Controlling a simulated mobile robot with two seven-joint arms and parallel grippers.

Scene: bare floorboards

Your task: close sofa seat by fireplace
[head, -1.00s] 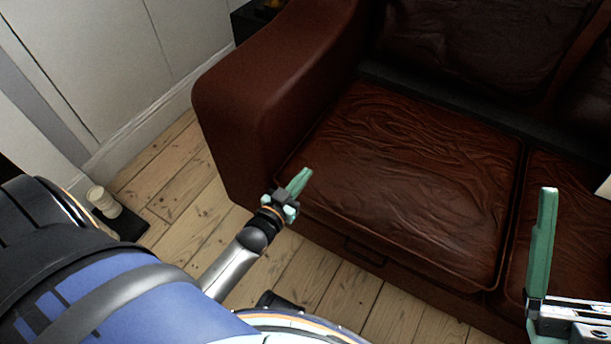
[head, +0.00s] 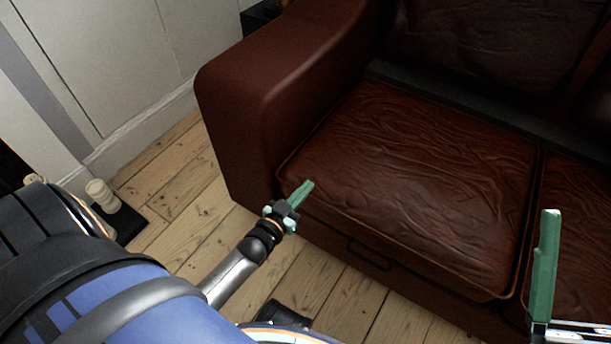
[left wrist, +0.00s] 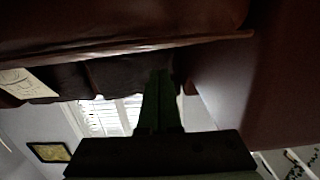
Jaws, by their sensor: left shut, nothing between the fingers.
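The brown leather sofa seat (head: 415,180) lies low and roughly flat between the left armrest (head: 255,105) and a second cushion (head: 573,235). A dark strip runs along its back edge. A dark loop handle (head: 368,254) shows on the front panel below it. My left gripper (head: 308,187) is shut and empty at the seat's front left corner; I cannot tell whether it touches. In the left wrist view its shut fingers (left wrist: 159,100) are in front of brown sofa surfaces (left wrist: 110,30). One green finger of my right gripper (head: 544,265) shows at lower right, over the second cushion; its other finger is not visible.
Bare floorboards (head: 180,190) lie free in front of the sofa and left of the armrest. A pale wall (head: 110,60) stands at the back left. A cream stacked object (head: 100,193) stands on a dark base near it. The left wrist view shows a shuttered window (left wrist: 108,115).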

